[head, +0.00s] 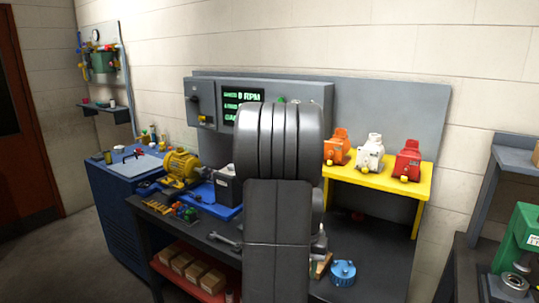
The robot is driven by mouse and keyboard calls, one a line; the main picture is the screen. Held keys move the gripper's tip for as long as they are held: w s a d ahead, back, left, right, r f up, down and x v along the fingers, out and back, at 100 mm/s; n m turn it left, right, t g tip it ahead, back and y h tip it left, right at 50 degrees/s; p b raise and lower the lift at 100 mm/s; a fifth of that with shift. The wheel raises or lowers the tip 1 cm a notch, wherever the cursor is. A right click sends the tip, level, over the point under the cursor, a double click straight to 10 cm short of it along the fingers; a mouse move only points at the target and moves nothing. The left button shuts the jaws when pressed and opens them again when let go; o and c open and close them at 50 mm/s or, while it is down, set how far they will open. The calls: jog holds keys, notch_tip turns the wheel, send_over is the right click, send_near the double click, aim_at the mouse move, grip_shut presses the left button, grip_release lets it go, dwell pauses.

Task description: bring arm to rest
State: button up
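My own dark grey arm rises through the middle of the head view and covers the centre of the workbench. My gripper cannot be made out; the arm links hide whatever is behind them. An orange motor (337,147), a white motor (370,153) and a red motor (407,161) stand in a row on a yellow shelf (421,187), right of my arm. A yellow motor (181,168) sits at the left of the bench beside a grey block (225,187). A blue round part (343,273) lies on the bench, low and right of my arm.
The dark workbench (385,262) has bare room under the yellow shelf. A wrench (226,240) lies near its front edge. A control panel with a display (243,107) stands behind. A blue cabinet (113,210) is at left; a green machine (522,245) is at right.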

jog(key=shift+w+d+r, duration=0.2)
jog(key=shift+d+r, duration=0.15)
jog(key=shift+r, duration=0.35)
